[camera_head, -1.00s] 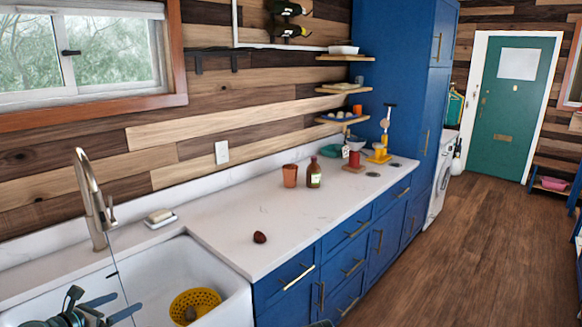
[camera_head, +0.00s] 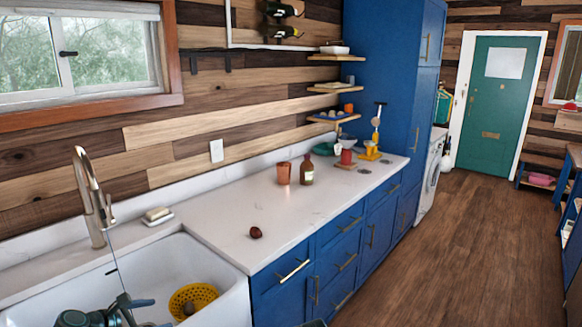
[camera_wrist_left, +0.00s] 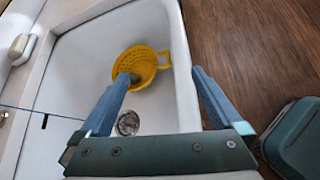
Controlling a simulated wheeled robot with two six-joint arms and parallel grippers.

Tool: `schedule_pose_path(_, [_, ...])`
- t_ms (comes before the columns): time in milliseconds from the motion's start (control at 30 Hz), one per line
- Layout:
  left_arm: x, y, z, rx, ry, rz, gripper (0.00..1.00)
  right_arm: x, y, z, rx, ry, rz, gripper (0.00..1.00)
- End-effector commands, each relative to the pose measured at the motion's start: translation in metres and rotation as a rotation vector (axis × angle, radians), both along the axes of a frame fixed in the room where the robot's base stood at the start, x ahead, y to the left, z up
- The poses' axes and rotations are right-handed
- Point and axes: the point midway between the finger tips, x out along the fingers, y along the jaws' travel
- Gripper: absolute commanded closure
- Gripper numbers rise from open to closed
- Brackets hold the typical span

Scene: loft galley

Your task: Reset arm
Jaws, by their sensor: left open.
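My left gripper (camera_head: 147,312) is at the bottom left of the head view, over the white sink (camera_head: 225,275). In the left wrist view its two blue-grey fingers (camera_wrist_left: 163,76) are spread wide with nothing between them. A yellow colander (camera_head: 208,289) lies in the sink beyond the fingers, with a brownish thing partly visible in it. My right gripper is in neither view.
The tap (camera_head: 92,195) rises behind the sink, beside a soap dish (camera_head: 157,219). On the counter (camera_head: 225,212) are a dark round item (camera_head: 255,232), a copper cup (camera_head: 284,173) and a brown bottle (camera_head: 307,171).

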Motion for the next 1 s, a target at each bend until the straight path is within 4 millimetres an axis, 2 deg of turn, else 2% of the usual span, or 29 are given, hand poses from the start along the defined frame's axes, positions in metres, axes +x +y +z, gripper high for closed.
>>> schedule_pose_path(33, [0.0,-0.018,-0.004,0.046,0.006,-0.062,0.0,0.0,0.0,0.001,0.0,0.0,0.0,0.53])
schedule_pose_path(167, [-0.003,-0.066,-0.019,0.201,0.017,-0.265,0.0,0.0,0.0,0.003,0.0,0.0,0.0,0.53])
schedule_pose_path(267, [-0.012,-0.114,-0.034,0.358,0.019,-0.49,0.0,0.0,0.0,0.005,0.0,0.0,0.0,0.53])
schedule_pose_path(400, [-0.036,-0.179,-0.055,0.601,0.001,-0.873,0.0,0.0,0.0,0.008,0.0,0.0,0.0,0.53])
schedule_pose_path(600, [-0.081,-0.248,-0.076,0.906,-0.062,-1.44,0.0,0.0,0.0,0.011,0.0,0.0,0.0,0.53])
schedule_pose_path(800, [-0.124,-0.288,-0.083,1.135,-0.138,-1.97,0.0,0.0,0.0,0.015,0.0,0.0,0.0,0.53])
schedule_pose_path(1000, [-0.148,-0.305,-0.082,1.252,-0.187,-2.309,0.0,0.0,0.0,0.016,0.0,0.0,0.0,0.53])
